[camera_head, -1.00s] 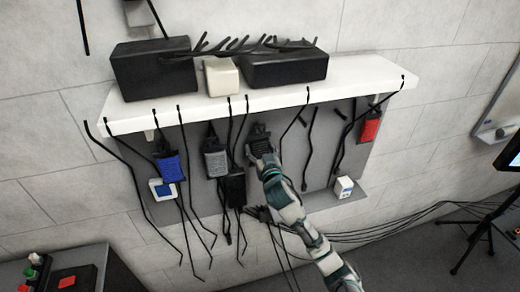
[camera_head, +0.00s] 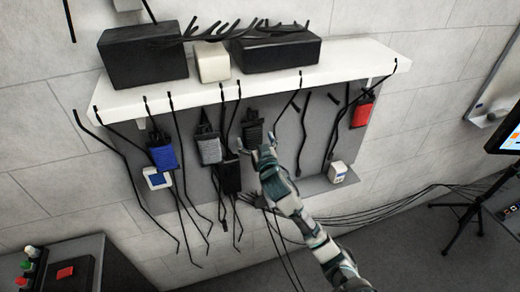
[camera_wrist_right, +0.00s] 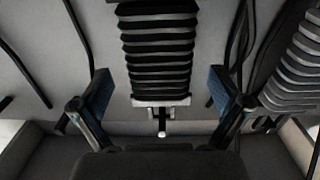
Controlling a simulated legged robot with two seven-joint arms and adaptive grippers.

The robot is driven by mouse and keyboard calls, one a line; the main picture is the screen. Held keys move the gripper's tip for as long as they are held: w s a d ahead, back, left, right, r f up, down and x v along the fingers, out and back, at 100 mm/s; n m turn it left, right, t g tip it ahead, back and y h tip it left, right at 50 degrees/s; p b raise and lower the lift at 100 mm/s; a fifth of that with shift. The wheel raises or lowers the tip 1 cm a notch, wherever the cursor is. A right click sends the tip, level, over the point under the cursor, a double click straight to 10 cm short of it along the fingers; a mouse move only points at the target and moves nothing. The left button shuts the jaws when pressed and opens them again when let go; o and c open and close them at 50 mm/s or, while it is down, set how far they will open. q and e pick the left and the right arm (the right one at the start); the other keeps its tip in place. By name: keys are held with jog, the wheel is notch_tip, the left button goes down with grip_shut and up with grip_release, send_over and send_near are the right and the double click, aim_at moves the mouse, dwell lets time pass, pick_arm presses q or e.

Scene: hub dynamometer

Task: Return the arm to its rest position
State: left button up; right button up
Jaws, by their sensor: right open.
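My right arm comes in from the bottom right of the head view. Its gripper (camera_head: 256,146) is open and empty, just below a black ribbed block (camera_head: 252,126) hanging under the white shelf. In the right wrist view my two blue-padded fingers (camera_wrist_right: 160,92) stand wide apart. The black ribbed block (camera_wrist_right: 158,45) hangs beyond and between them, its pale end with a small pin pointing down. Clear gaps show on both sides, and no finger visibly touches it. My left gripper is in neither view.
Blue (camera_head: 163,154), grey (camera_head: 209,149), black (camera_head: 230,177) and red (camera_head: 362,111) blocks hang among loose black cables under the white shelf (camera_head: 130,103). A small white box (camera_head: 338,172) sits on the lower ledge. A tripod screen (camera_head: 508,137) stands at right; floor cables run toward it.

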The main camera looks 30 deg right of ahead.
jog(key=v, duration=1)
jog(key=w+f+n+g+y+b, duration=0.1)
jog(key=w+f+g, duration=0.15)
jog(key=f, duration=1.05)
jog(key=w+f+n+g+b, duration=0.1)
jog(key=w+f+g, duration=0.15)
jog(key=f, duration=1.05)
jog(key=s+a+f+g+y+b, duration=0.15)
jog(key=s+f, duration=0.35)
jog(key=f, duration=0.7)
jog(key=s+f+n+g+p, duration=0.15)
jog(key=s+f, duration=0.25)
jog(key=f, duration=0.8)
jog(key=s+a+f+g+y+b, duration=0.15)
jog(key=s+f, duration=0.35)
jog(key=f, duration=0.8)
jog(key=s+a+f+g, duration=0.2)
jog(key=s+f, duration=0.5)
jog(key=s, duration=0.5)
jog(key=s+a+f+n+g+b, duration=0.1)
jog(key=s+a+f+g, duration=0.1)
jog(key=s+f, duration=0.5)
jog(key=s+a+f+g+b, duration=0.1)
jog(key=s+f, duration=0.6)
jog(key=s, duration=1.1)
jog(key=shift+s+a+n+g, duration=0.3)
jog(key=shift+a+g, duration=0.3)
jog(key=shift+g, duration=0.35)
jog(key=shift+w, duration=0.1)
